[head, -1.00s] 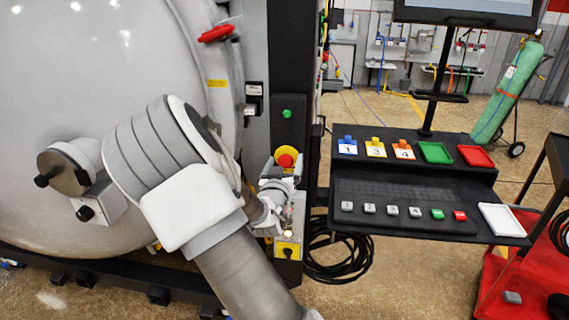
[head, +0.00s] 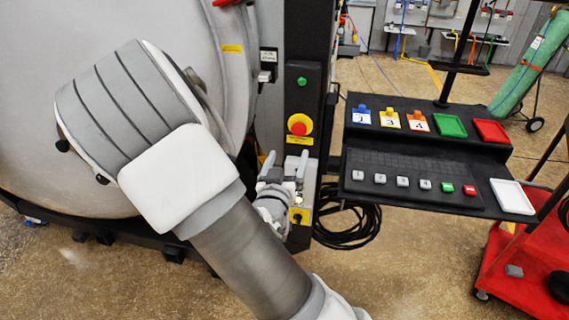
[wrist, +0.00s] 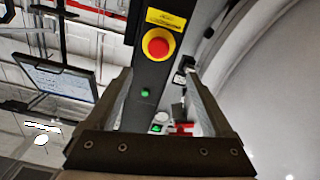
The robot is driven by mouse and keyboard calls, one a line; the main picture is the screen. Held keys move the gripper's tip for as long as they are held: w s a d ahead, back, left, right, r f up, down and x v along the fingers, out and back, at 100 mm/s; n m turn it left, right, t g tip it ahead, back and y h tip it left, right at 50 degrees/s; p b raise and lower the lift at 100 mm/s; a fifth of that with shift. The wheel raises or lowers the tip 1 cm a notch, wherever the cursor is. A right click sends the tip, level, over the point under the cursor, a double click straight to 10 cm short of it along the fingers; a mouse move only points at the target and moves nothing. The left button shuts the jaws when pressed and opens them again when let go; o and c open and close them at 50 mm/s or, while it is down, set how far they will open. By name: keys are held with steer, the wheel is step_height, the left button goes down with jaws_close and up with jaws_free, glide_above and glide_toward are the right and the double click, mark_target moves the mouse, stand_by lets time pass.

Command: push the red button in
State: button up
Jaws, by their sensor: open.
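The red button (head: 299,127) is a round mushroom knob on a yellow ring, on the dark upright panel beside the furnace. It also shows in the wrist view (wrist: 158,43), beyond the fingertips and near the top of the picture. My gripper (head: 285,162) is open and empty, below the button in the head view, with its fingers pointing up. In the wrist view my gripper (wrist: 159,80) has its two fingers wide apart. No contact with the button shows.
A green button (head: 302,82) sits above the red one. The black console (head: 400,165) on the right holds coloured tags, trays and small keys, one of them red. The grey furnace door (head: 60,130) fills the left. A red cart (head: 520,275) stands at right.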

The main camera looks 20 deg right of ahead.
steer(key=p+v, duration=0.4)
steer(key=p, duration=0.3)
steer(key=shift+s+a+p, duration=0.1)
steer(key=shift+s+p, duration=0.2)
steer(key=shift+s, duration=0.15)
